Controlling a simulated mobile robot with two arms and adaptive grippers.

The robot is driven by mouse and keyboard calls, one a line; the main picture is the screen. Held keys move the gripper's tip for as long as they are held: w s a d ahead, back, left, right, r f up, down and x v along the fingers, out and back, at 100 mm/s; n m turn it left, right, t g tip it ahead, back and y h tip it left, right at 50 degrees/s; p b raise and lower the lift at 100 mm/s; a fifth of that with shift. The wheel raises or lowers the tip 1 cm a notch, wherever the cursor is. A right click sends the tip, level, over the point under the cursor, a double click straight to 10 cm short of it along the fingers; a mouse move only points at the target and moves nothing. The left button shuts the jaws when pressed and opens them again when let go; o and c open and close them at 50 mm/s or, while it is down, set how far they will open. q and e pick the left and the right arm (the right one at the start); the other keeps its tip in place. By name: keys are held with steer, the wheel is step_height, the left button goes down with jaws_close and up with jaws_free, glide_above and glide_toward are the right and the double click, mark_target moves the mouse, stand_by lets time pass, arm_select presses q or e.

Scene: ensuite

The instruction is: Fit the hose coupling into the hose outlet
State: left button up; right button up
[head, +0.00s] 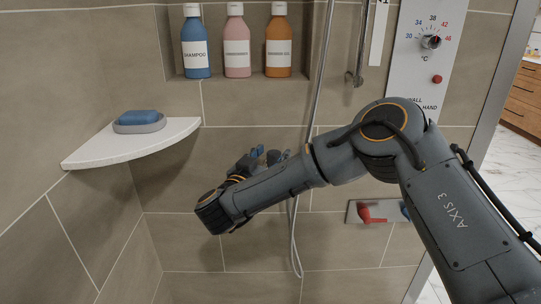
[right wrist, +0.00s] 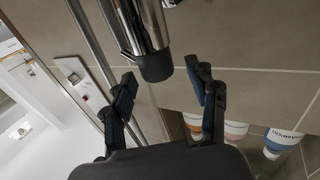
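My right gripper (head: 264,160) is in front of the tiled shower wall, partly hidden by its own arm in the head view. In the right wrist view its two fingers (right wrist: 163,82) are spread with a gap between them. A chrome cylinder with a dark end (right wrist: 155,66) shows just beyond the fingertips; I cannot tell whether it is the coupling or the outlet, or whether it touches a finger. The grey shower hose (head: 318,80) runs down the wall, passes behind my arm and ends in a low bend. My left gripper is not in view.
A corner shelf (head: 90,153) with a blue soap (head: 138,116) in a dish is at left. A niche holds shampoo (head: 195,45), pink (head: 237,45) and orange (head: 277,45) bottles. A thermostat panel (head: 410,65) and a red lever (head: 372,212) are at right.

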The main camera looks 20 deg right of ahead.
steer(key=v, duration=1.2)
steer(key=shift+s, duration=0.1)
